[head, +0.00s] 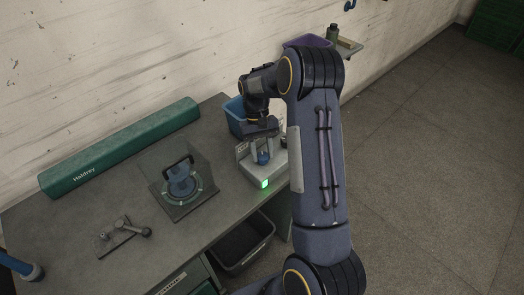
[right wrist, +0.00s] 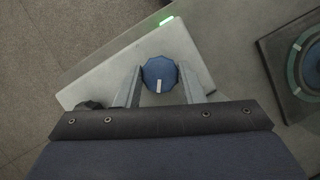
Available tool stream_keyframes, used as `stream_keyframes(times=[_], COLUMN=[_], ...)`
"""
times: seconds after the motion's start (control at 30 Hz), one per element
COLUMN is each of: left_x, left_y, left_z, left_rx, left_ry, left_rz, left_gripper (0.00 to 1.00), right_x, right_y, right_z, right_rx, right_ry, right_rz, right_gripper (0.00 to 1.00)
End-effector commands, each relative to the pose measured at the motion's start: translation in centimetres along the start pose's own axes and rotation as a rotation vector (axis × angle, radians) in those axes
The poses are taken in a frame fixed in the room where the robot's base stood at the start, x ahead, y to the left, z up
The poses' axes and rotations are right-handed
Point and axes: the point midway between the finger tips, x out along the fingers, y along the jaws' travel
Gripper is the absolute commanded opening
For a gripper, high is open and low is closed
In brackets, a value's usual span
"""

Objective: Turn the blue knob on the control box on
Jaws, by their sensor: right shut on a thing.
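The control box (head: 252,172) is a light grey box at the right end of the bench, with a lit green lamp (head: 264,183) on its front. The blue knob (head: 263,157) is on its top face. In the right wrist view the knob (right wrist: 160,74) is round and faceted, with a white mark pointing toward my gripper. My right gripper (head: 262,148) reaches down from above, its two fingers (right wrist: 160,84) on either side of the knob and shut on it. My left gripper is out of the head view; only a bit of arm shows at the lower left.
A clear-covered plate with a blue round part (head: 182,188) stands left of the box. A blue bin (head: 234,115) is behind it. A dark knob (right wrist: 90,105) is on the same box. A green Haldrey case (head: 120,150) lies along the wall. A black bin (head: 241,243) is below the bench edge.

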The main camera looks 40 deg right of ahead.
Motion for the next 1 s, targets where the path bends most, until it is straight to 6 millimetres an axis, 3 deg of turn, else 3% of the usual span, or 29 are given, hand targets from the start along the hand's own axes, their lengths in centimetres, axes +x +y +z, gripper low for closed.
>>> stream_keyframes(times=[0.43,0.47,0.6,1.0], left_x=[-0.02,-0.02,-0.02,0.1], left_y=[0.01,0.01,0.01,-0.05], left_z=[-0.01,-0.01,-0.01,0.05], left_rx=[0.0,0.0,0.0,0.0], left_ry=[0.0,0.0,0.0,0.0], left_rz=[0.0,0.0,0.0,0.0], left_gripper=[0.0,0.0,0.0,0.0], right_x=[-0.17,-0.17,-0.13,-0.82], right_y=[0.01,0.01,0.0,0.01], right_z=[-0.1,-0.1,-0.07,-0.09], right_rx=[0.013,0.013,0.012,0.01], right_ry=[0.006,0.006,0.005,0.003], right_rz=[-0.006,-0.006,-0.005,-0.005], right_gripper=[0.12,0.36,0.55,0.57])
